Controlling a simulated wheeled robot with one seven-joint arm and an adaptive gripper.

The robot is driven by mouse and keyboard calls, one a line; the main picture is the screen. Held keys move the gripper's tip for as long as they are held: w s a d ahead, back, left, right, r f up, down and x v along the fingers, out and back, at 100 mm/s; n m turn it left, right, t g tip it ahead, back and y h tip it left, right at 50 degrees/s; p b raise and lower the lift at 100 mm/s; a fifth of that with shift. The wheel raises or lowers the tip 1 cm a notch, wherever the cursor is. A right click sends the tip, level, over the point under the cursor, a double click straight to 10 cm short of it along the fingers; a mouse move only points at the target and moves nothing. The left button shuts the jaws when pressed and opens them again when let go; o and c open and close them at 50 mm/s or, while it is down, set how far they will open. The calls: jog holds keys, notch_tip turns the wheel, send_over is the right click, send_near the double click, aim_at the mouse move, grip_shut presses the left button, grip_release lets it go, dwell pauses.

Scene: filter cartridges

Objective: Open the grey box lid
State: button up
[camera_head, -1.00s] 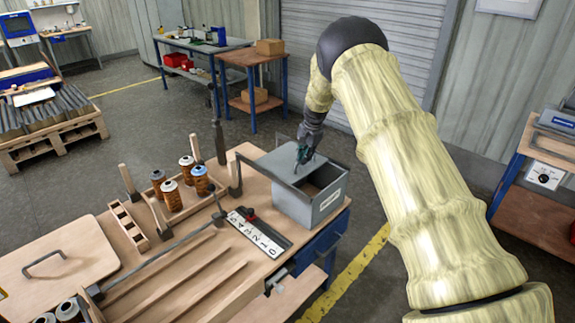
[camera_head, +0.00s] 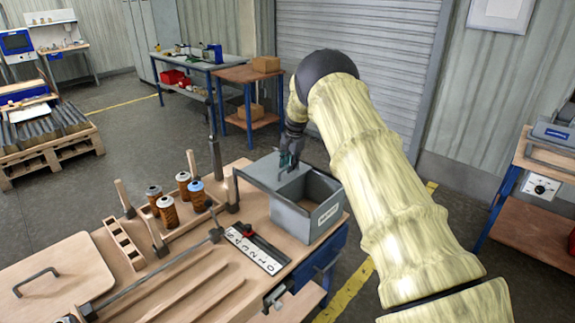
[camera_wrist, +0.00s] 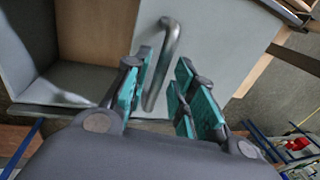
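The grey box (camera_head: 318,222) stands at the far right corner of the workbench. Its flat grey lid (camera_head: 258,172) is slid to the left and sticks out past the box, and part of the box's inside shows on the right. The lid (camera_wrist: 215,45) carries a bar handle (camera_wrist: 171,40) in the wrist view. My gripper (camera_head: 288,164) is over the lid. In the wrist view my gripper's teal fingers (camera_wrist: 166,98) are apart, with the handle between them, closer to the left finger. I cannot tell whether they touch it.
On the workbench (camera_head: 185,290) are a numbered scale strip (camera_head: 255,250), several brown cartridges (camera_head: 168,211), wooden posts and a board with a handle (camera_head: 60,285). Side tables are farther back.

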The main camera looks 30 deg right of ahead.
jog(key=shift+a+r, duration=0.1)
notch_tip(320, 180, up, 12)
jog(key=s, duration=0.2)
jog(key=shift+d+f, duration=0.2)
jog(key=shift+d, duration=0.25)
jog(key=shift+s, duration=0.1)
dwell(0.5)
